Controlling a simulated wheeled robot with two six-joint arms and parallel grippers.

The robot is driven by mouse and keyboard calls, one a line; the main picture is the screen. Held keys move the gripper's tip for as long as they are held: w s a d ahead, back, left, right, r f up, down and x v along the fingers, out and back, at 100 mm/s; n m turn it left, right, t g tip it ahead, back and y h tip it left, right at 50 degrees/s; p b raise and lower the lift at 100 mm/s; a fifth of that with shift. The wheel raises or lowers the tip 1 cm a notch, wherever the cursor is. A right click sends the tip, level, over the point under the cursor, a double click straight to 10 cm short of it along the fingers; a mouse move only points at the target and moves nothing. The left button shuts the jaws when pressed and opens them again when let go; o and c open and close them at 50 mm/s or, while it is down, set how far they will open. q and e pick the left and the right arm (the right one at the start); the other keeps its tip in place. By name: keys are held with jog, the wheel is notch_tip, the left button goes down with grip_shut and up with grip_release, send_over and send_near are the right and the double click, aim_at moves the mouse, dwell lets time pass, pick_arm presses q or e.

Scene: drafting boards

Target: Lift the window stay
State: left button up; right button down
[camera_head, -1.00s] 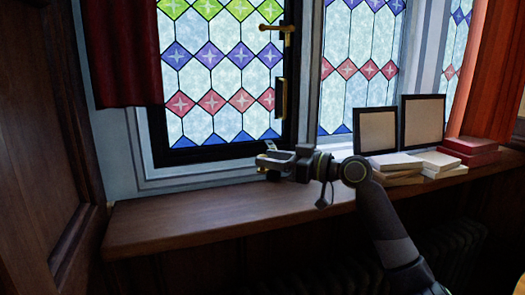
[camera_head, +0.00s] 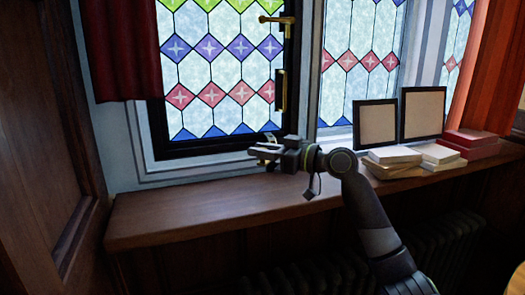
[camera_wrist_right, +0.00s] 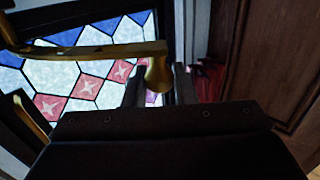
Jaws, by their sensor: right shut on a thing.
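The window stay (camera_wrist_right: 100,51) is a brass bar that crosses the upper left of the right wrist view and ends in a rounded knob. My right gripper (camera_wrist_right: 160,82) is shut on this knob end, with one finger on each side of it. In the head view my right gripper (camera_head: 256,153) is at the lower right corner of the leaded window (camera_head: 205,75), just above the wooden sill. The stay is mostly hidden there by the gripper. My left gripper is not in view.
The wooden sill (camera_head: 180,218) is clear on the left. Two dark frames (camera_head: 376,125) and several books (camera_head: 395,155) stand on its right. A brass window handle (camera_head: 277,19) is above the gripper. A red curtain (camera_head: 125,50) hangs at left. A wood panel (camera_head: 40,140) is at far left.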

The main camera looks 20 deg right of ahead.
jog(key=shift+r, duration=0.15)
jog(key=shift+r+p, duration=0.35)
jog(key=shift+p, duration=0.15)
jog(key=w+r+m+g+h+p, duration=0.2)
jog(key=w+r+m+p, duration=0.1)
jog(key=r+p, duration=0.5)
jog(key=shift+w+r+g+p, duration=0.15)
jog(key=shift+w+g+p, duration=0.2)
jog(key=shift+p, duration=0.6)
jog(key=shift+s, duration=0.1)
jog(key=c, duration=1.2)
grip_release()
jog(key=shift+c, duration=0.2)
